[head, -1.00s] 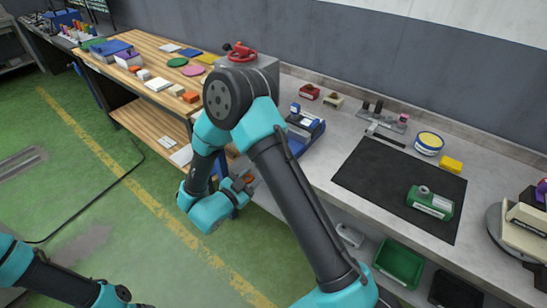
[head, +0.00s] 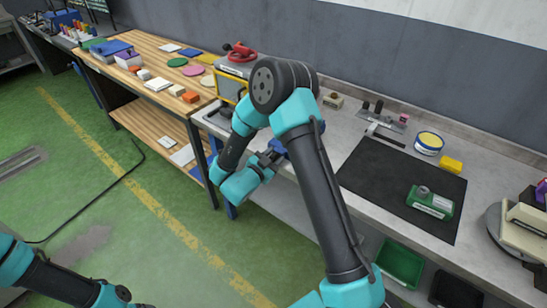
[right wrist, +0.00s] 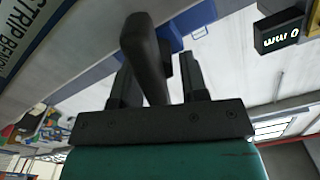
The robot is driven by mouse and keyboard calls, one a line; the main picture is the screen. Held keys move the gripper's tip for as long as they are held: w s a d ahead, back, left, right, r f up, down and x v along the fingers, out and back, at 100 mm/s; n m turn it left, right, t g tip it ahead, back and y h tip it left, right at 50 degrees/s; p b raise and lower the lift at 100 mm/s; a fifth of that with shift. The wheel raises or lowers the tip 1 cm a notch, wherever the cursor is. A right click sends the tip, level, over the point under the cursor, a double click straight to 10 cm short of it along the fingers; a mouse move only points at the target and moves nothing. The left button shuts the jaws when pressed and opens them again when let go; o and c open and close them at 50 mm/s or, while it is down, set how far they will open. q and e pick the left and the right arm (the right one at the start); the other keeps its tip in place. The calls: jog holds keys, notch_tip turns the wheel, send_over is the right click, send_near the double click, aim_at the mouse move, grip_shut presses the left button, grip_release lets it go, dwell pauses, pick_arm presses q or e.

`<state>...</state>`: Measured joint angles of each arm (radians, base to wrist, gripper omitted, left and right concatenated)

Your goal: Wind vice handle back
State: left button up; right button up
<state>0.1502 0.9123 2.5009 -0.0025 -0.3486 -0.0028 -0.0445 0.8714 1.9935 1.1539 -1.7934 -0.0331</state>
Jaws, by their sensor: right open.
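My right gripper (head: 268,158) is at the front edge of the grey workbench, partly hidden by its own wrist in the head view. In the right wrist view its two dark fingers (right wrist: 158,82) are apart. A thick dark handle (right wrist: 146,52) stands between them; I cannot tell whether either finger touches it. A blue part, apparently of the vice (right wrist: 170,28), shows behind the handle. In the head view my right arm covers most of the vice. My left arm is at the lower left, and its gripper is out of view.
A black display (right wrist: 277,33) reads "0 mm" in the right wrist view. A black mat (head: 385,185) on the bench carries a green block-like device (head: 430,202). A wooden table (head: 140,62) with coloured pieces stands left. Green floor lies in front.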

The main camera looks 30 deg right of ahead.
jog(key=c, duration=0.7)
jog(key=shift+n, duration=0.4)
jog(key=n, duration=0.4)
jog(key=shift+w+a, duration=0.1)
jog(key=shift+w, duration=0.15)
jog(key=n, duration=0.4)
jog(key=shift+w+a+f+n, duration=0.1)
jog(key=shift+w+n, duration=0.15)
jog(key=shift+n, duration=0.05)
jog(key=n, duration=0.6)
jog(key=shift+w+a+f, duration=0.1)
jog(key=shift+w+f, duration=0.15)
jog(key=shift+w, duration=0.05)
jog(key=n, duration=0.6)
jog(key=shift+f, duration=0.35)
